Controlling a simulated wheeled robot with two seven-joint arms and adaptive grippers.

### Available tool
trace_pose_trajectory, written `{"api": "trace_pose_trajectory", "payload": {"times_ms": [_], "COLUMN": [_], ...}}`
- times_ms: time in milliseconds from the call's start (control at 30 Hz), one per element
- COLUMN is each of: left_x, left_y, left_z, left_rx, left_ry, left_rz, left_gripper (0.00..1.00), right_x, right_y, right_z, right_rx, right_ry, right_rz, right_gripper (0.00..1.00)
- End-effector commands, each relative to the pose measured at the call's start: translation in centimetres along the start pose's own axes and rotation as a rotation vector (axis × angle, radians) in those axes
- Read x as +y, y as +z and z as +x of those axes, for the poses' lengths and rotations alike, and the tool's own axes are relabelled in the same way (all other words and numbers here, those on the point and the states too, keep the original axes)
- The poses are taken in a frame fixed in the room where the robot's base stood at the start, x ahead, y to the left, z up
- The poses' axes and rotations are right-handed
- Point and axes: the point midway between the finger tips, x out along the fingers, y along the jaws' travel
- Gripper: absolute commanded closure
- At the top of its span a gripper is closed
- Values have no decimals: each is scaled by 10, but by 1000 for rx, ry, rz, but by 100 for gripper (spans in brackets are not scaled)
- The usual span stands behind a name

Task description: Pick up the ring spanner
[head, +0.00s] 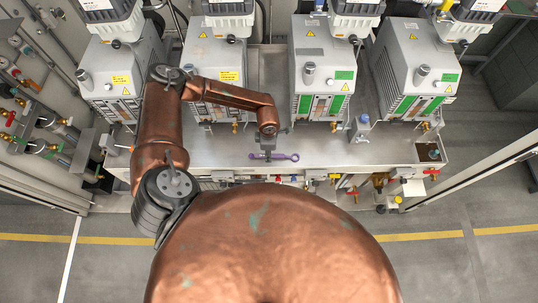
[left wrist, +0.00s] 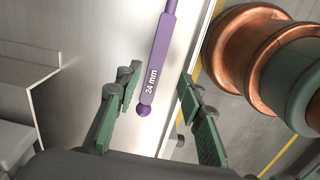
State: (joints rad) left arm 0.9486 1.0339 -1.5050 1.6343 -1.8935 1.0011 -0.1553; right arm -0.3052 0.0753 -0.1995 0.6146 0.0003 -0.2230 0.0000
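The ring spanner is purple and lies along the front part of the metal bench (head: 345,150). In the head view the spanner (head: 287,157) runs left to right, with its ring end at the right. In the left wrist view its shaft (left wrist: 156,62) is marked "24 mm" and ends in a small knob. My left gripper (head: 267,155) is over the spanner's left part; in the left wrist view its green-padded fingers (left wrist: 160,105) are spread, one on each side of the knob end, with gaps to both. Contact with the bench cannot be told. My right gripper is not in view.
Several grey vacuum pumps (head: 326,68) stand in a row behind the spanner. A small blue-topped bottle (head: 362,121) stands on the bench to the right. Valves and hoses line the bench's front edge. Pipework (head: 45,148) is at the left.

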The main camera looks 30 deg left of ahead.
Motion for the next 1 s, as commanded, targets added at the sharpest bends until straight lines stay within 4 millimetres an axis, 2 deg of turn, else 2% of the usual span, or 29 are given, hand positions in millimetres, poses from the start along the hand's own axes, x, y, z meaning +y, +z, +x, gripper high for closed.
{"api": "trace_pose_trajectory", "payload": {"times_ms": [167, 233, 267, 433, 533, 800, 1000], "left_x": [5, 6, 6, 6, 6, 6, 6], "left_y": [3, 4, 4, 4, 4, 5, 5], "left_z": [30, 38, 40, 42, 42, 42, 42], "left_rx": [6, 4, 4, 4, 5, 4, 4], "left_ry": [-7, -7, -8, -7, -8, -8, -8], "left_rz": [0, 1, 1, 1, 2, 3, 3], "left_gripper": [64, 64, 64, 64, 64, 83, 97], "right_x": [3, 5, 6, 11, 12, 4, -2], "right_y": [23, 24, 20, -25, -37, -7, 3], "right_z": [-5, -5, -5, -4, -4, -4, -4], "right_rx": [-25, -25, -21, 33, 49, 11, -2], "right_ry": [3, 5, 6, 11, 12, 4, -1], "right_rz": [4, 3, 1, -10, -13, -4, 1], "right_gripper": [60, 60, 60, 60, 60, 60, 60]}}
